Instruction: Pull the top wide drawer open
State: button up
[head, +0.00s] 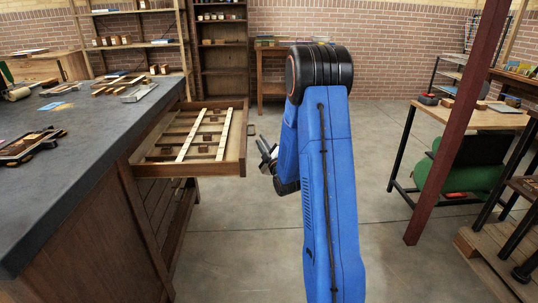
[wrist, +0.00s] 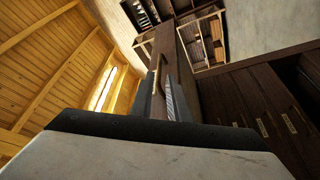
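The top wide drawer (head: 239,168) stands far out from the dark-topped workbench in the head view. Its inside shows pale strips and small dark blocks between dividers. My gripper (head: 263,151) is just right of the drawer front, with a small gap in the head view. In the wrist view my gripper's fingers (wrist: 164,102) stand apart, with one ridged pad showing. The brass bar handle (wrist: 158,72) appears between or just beyond the fingertips, in front of the dark drawer front (wrist: 175,48). I cannot tell whether either finger touches the handle.
The workbench (head: 85,135) fills the left, with tools on top. A dark red post (head: 462,120) and a side table (head: 478,116) stand at right. Open concrete floor (head: 380,130) lies right of the drawer. Other drawer fronts (wrist: 270,110) show in the wrist view.

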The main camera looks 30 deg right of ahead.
jog(key=v, duration=0.8)
jog(key=shift+s, duration=0.1)
